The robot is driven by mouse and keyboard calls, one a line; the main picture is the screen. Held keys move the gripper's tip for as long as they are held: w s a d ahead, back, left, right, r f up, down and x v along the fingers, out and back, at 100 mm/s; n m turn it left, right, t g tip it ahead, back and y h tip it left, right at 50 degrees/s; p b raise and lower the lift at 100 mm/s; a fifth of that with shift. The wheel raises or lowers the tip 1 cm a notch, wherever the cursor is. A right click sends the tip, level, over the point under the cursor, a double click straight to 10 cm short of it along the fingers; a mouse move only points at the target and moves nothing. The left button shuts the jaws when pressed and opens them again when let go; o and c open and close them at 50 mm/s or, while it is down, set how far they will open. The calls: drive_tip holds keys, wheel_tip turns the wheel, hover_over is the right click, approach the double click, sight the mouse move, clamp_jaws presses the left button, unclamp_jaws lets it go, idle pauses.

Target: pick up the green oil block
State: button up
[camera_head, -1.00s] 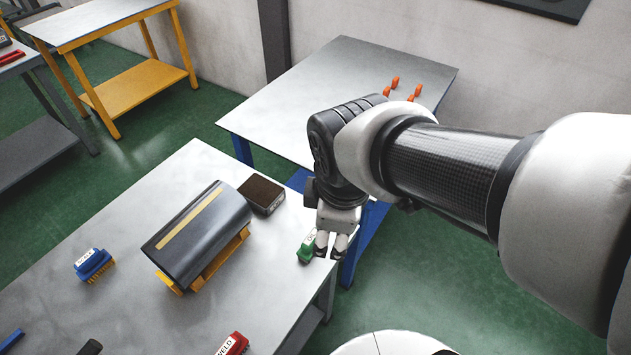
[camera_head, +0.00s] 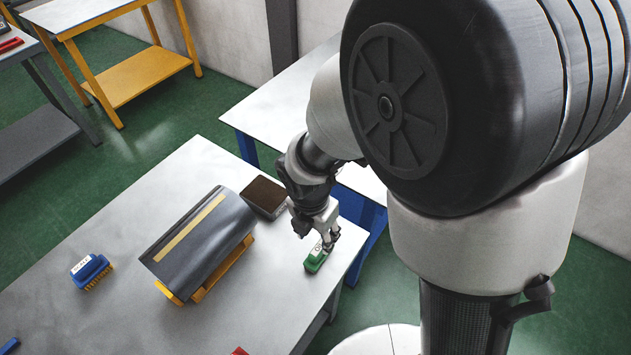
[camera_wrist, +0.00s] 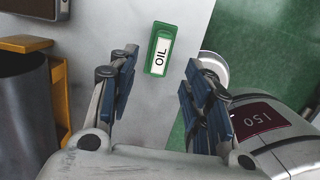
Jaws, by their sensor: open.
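The green oil block (camera_head: 316,259) sits on the near metal table, close to its right edge. In the wrist view the block (camera_wrist: 153,68) shows its white label reading OIL. My gripper (camera_head: 329,240) is just above the block in the head view, and it hides part of the block's far end. In the wrist view my gripper (camera_wrist: 160,97) has its two blue-padded fingers apart, one to each side of the block's line. The block lies ahead of the fingertips, between their directions, and nothing is held.
A dark cylinder (camera_head: 192,249) on a yellow cradle stands left of the block, with a dark brown block (camera_head: 263,196) behind it. A blue brush block (camera_head: 91,270) lies farther left. Another table (camera_head: 268,113) stands behind. The tabletop (camera_head: 262,295) is clear around the front.

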sight(319, 247)
wheel_tip(319, 247, down, 3)
drive_tip(key=shift+w+d+b, duration=0.1)
drive_tip(key=shift+w+b, duration=0.05)
drive_tip(key=shift+b, duration=0.25)
wheel_tip(319, 247, down, 5)
drive_tip(key=b, duration=0.3)
drive_tip(key=shift+w+d+f, duration=0.1)
drive_tip(key=shift+d+f, duration=0.05)
drive_tip(key=shift+c, duration=0.4)
clamp_jaws()
